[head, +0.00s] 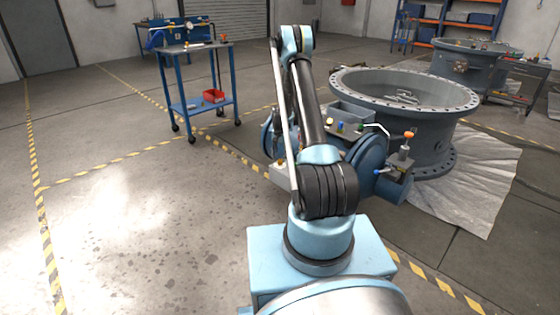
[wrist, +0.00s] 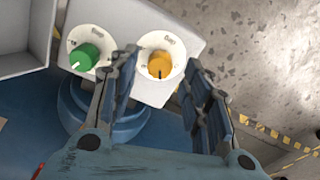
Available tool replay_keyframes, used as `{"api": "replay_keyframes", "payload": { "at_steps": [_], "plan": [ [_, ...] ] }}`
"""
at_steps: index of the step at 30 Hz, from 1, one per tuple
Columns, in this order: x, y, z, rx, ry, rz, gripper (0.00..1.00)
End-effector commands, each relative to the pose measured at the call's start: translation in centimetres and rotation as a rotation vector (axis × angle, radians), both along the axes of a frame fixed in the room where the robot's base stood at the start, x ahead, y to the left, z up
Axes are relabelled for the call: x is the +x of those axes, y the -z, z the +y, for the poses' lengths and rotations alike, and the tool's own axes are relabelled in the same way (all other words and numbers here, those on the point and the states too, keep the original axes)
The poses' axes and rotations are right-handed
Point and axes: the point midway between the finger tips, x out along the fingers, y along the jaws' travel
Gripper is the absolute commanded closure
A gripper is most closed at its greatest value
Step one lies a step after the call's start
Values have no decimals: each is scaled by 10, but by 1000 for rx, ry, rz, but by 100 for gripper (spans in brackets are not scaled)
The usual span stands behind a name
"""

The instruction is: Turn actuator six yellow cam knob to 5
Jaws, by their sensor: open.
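In the wrist view a yellow-orange cam knob (wrist: 159,64) sits on a round white dial plate (wrist: 176,42) on a light grey panel. My gripper (wrist: 165,80) is open, its two dark blue padded fingers on either side of the yellow knob. The knob shows between the fingers, and I cannot tell how near they are to it in depth. The dial's markings are too small to read. A green knob (wrist: 85,57) on its own white dial is just left of the left finger. In the head view my arm hides part of the actuator.
A grey open box (wrist: 22,40) stands left of the dials in the wrist view. In the head view the large flanged valve body (head: 440,125) stands behind the actuator, and a blue cart (head: 200,75) stands at the back left. The floor at left is clear.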

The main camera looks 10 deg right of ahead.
Motion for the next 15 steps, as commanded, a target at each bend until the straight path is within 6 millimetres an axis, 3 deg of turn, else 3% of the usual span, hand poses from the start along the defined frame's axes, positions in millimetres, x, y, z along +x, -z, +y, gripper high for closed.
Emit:
{"api": "replay_keyframes", "payload": {
  "at_steps": [9,15],
  "plan": [
    [0,-56,0,1,0,1,56],
    [0,-83,0,0,0,1,56]
  ]
}}
